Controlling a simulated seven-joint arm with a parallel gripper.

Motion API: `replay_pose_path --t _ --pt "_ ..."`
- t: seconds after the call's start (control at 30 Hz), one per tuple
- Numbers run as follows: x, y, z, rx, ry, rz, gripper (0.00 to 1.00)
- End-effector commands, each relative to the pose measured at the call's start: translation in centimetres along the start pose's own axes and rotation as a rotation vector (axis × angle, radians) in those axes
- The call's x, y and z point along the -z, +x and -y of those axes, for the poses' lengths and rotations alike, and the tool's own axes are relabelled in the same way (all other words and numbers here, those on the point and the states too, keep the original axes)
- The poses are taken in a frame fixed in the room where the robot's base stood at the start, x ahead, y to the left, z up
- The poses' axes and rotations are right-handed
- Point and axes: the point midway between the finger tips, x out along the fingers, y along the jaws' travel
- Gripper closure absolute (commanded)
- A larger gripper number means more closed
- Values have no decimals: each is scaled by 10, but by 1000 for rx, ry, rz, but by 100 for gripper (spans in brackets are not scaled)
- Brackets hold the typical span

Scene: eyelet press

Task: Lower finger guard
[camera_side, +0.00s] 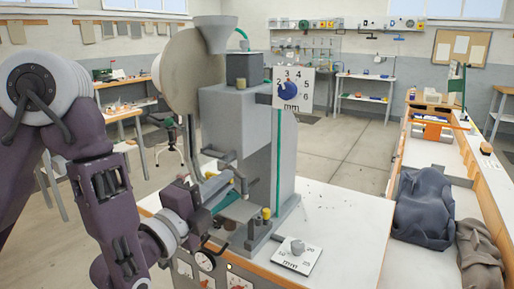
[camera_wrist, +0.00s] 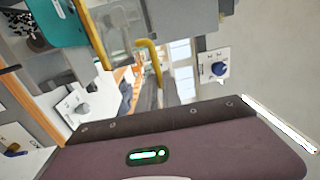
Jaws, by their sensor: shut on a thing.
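The eyelet press (camera_side: 238,140) stands on the white bench, a tall grey body with a big disc and hopper on top. My gripper (camera_side: 212,190) reaches in at the front of the press, by its working area. The finger guard seems to be the yellow bar frame there; its yellow bars (camera_wrist: 152,58) show in the wrist view, close above my gripper's purple body. My gripper is shut on the finger guard, but the contact is largely hidden in both views. A short yellow-topped post (camera_side: 266,213) stands right of my gripper.
A dial card (camera_side: 289,88) is on the press's upper front. A white plate with a grey knob (camera_side: 297,248) lies on the bench to the right. The bench right of the press is mostly clear.

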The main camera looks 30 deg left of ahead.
Motion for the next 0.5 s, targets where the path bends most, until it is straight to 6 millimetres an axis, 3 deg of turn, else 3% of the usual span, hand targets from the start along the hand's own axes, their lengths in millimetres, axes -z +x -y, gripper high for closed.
replay_pose_path --t 0.5 --pt "0 3 -21 -1 0 0 100"
